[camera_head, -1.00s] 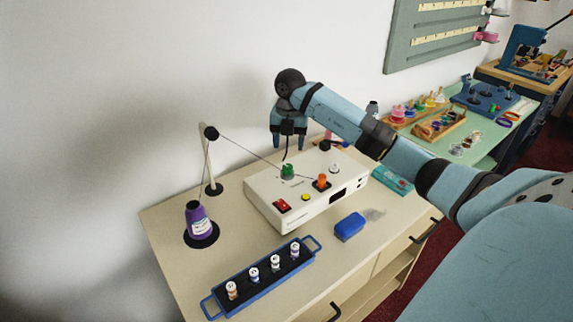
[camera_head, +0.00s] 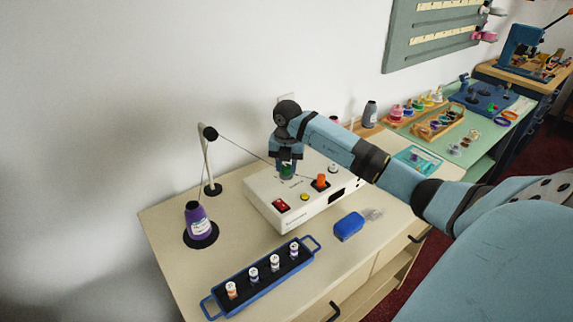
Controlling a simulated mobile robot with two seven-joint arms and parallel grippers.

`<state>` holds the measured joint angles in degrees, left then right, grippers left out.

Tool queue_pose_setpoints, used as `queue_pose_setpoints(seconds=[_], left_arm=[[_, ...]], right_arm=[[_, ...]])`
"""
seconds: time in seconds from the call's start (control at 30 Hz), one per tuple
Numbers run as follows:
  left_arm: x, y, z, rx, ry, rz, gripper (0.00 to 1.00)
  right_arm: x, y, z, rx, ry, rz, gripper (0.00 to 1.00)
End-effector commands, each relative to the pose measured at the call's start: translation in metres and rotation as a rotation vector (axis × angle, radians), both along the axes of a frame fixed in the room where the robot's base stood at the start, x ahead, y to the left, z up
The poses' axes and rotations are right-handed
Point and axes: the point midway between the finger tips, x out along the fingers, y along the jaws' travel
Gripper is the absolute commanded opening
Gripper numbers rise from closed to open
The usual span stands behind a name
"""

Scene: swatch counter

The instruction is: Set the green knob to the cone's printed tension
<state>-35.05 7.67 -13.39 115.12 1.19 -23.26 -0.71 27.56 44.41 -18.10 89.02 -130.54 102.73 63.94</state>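The purple thread cone (camera_head: 198,222) stands at the left of the table with a white label whose print is too small to read. A thread runs from it up over a post (camera_head: 207,165) and down toward the white machine box (camera_head: 290,214). The green knob (camera_head: 286,170) is on top of the box at the back left, largely hidden by my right gripper (camera_head: 286,174). The gripper points down with its fingers around the knob. Whether the fingers press on it cannot be told. My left gripper is out of view.
An orange knob (camera_head: 320,181), a red switch (camera_head: 281,205) and a yellow button (camera_head: 305,197) sit close by on the box. A blue tray (camera_head: 224,297) with several small spools lies in front. A blue block (camera_head: 349,226) lies to its right.

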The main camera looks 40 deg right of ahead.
Motion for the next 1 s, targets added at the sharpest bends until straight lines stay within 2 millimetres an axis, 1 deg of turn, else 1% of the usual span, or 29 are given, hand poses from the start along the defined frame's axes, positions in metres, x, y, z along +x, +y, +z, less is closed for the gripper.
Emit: queue_pose_setpoints(seconds=[0.27, 0.47, 0.67, 1.0], left_arm=[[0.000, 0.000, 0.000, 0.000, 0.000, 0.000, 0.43], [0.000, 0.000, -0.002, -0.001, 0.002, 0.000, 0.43], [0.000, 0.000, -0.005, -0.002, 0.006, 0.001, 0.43], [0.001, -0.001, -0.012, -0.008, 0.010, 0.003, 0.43]], right_arm=[[0.000, -0.001, 0.000, -0.002, 0.000, 0.009, 0.10], [0.000, -0.001, 0.000, -0.002, 0.001, 0.072, 0.10], [0.000, -0.002, 0.000, -0.003, 0.001, 0.208, 0.10], [0.001, -0.002, 0.000, -0.003, -0.001, 0.526, 0.10]])
